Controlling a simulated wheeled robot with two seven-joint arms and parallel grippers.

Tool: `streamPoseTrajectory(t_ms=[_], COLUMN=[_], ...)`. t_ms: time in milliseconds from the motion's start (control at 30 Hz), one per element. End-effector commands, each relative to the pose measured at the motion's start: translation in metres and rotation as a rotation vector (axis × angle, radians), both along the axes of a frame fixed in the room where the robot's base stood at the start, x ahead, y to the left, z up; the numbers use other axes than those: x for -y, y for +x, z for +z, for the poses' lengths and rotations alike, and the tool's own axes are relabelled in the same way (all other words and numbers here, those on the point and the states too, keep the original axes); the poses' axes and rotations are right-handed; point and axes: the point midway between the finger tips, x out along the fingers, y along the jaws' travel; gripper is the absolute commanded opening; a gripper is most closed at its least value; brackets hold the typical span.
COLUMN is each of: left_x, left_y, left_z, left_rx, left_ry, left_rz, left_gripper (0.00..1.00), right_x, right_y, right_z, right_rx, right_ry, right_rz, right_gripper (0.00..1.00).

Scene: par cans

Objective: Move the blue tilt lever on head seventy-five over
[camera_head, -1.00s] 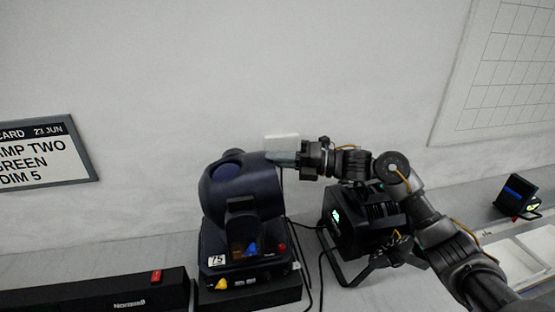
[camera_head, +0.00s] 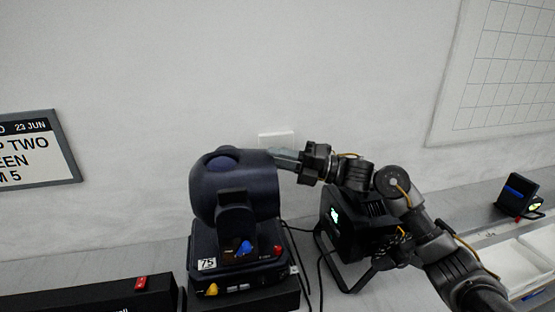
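Head seventy-five is a dark navy moving light (camera_head: 235,190) with a white "75" label (camera_head: 207,264) on its base, left of centre. The blue lever (camera_head: 244,248) shows low in the yoke, above the base. My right gripper (camera_head: 285,157) reaches in from the right, its grey fingers at the upper right edge of the head's barrel, well above the blue lever. The fingers look close together, but I cannot tell their gap or whether they touch the barrel. My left gripper is not in view.
A red control (camera_head: 278,250) and a yellow one (camera_head: 212,288) sit on the base. A second dark lamp (camera_head: 345,228) stands right, under my arm, with cables between. A black bar (camera_head: 85,300) lies front left. White trays (camera_head: 520,268) are far right.

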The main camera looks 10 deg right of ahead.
Motion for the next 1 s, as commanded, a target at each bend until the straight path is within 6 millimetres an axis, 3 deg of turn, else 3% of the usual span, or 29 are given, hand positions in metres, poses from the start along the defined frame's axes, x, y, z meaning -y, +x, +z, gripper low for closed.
streamPoseTrajectory(t_ms=[433, 800, 1000], left_x=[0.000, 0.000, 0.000], left_y=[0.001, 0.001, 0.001], left_z=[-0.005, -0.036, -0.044], left_rx=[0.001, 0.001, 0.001], left_ry=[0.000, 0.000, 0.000], left_rz=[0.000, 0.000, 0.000], left_gripper=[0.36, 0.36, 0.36], right_x=[0.006, 0.070, 0.093], right_y=[-0.002, -0.027, -0.036], right_z=[-0.004, -0.018, -0.020], right_rx=[0.000, -0.001, -0.002], right_ry=[-0.001, -0.003, -0.001], right_rz=[0.001, -0.001, -0.001], right_gripper=[0.33, 0.33, 0.33])
